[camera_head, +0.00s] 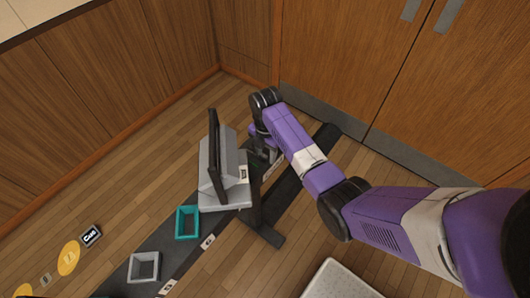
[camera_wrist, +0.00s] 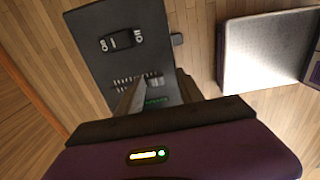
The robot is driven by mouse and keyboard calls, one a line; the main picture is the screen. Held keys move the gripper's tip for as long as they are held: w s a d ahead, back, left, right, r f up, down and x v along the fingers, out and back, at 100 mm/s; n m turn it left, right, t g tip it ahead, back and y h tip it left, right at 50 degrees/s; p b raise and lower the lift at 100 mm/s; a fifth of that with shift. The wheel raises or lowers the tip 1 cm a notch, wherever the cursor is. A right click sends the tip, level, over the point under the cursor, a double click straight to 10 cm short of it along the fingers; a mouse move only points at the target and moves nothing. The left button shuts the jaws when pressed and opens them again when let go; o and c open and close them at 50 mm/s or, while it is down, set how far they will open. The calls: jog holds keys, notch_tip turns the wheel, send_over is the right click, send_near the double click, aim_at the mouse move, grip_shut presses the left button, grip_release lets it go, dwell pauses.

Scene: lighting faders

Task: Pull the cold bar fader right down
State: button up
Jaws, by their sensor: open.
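In the wrist view a dark panel (camera_wrist: 88,30) lies in front of my gripper. A black block-shaped cap (camera_wrist: 121,40) with pale marks at both ends sits on it; I cannot tell whether it is the cold bar fader. Nearer my fingers are a row of pale tick marks (camera_wrist: 128,82) and a small green-lit strip (camera_wrist: 156,101). No label is readable. My gripper (camera_wrist: 160,88) is open, its two fingers over the near part of the panel. Nothing shows held between them. In the head view my gripper (camera_head: 265,152) is beside the grey console, partly hidden.
The grey console with an upright dark screen (camera_head: 214,155) stands left of my gripper. A teal tray (camera_head: 180,237) and a grey tray (camera_head: 131,278) lie on the dark surface at lower left. A pale-topped block (camera_head: 340,281) is at bottom. Wooden cupboards (camera_head: 345,50) stand behind.

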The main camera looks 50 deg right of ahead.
aim_at(266, 156)
notch_tip(266, 156, up, 8)
jog(key=shift+f, duration=0.15)
dwell(0.6)
dwell(0.5)
